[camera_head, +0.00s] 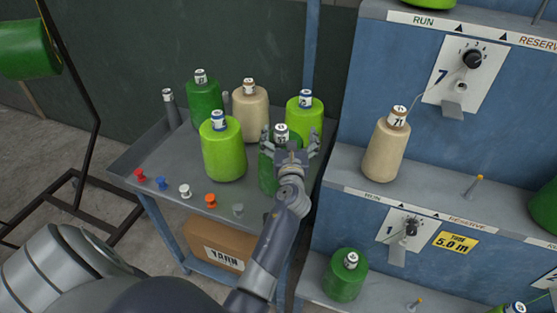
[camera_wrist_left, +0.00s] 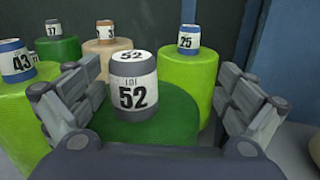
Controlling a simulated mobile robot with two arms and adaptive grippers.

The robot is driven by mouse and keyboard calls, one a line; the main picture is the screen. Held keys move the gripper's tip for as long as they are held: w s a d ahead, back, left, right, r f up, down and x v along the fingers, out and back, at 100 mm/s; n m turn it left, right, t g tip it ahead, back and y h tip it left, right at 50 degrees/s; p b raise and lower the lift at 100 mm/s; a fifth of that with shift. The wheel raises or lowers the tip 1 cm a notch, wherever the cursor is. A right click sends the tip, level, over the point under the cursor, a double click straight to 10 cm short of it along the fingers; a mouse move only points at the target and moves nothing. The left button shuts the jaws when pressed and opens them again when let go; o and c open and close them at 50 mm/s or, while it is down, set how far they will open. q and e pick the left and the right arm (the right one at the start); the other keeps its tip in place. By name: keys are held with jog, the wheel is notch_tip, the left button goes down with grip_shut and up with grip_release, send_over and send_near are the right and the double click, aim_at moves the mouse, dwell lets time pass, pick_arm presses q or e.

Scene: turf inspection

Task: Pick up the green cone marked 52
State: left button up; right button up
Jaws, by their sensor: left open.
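The dark green cone marked 52 (camera_head: 268,172) stands upright on the grey cart, near its right side, partly hidden behind my left gripper. In the left wrist view its label LOT 52 (camera_wrist_left: 134,92) faces me on the grey-topped core, above the dark green body (camera_wrist_left: 165,118). My left gripper (camera_head: 292,142) is open, with one finger on each side of the cone's top. In the left wrist view the fingers (camera_wrist_left: 150,110) stand apart, and I cannot tell whether they touch the cone. My right gripper is not in view.
A light green cone marked 43 (camera_head: 222,152), a light green cone marked 25 (camera_head: 305,115), a beige cone (camera_head: 250,110) and a dark green cone (camera_head: 204,103) crowd the cart (camera_head: 150,160). Several small coloured pegs line its front. A blue rack (camera_head: 345,150) rises close on the right.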

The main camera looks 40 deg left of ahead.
pick_arm(q)
jog(key=shift+s+d+f, duration=0.15)
jog(key=shift+f, duration=0.05)
jog(key=shift+s+d+r, duration=0.15)
jog(key=shift+s+d, duration=0.05)
jog(key=shift+d, duration=0.05)
jog(key=shift+d+r, duration=0.15)
jog(key=shift+d, duration=0.05)
jog(key=c, duration=0.9)
jog(key=shift+a, duration=0.15)
jog(key=c, duration=1)
jog(key=shift+r, duration=0.25)
jog(key=shift+c, duration=1.3)
jog(key=shift+w, duration=0.15)
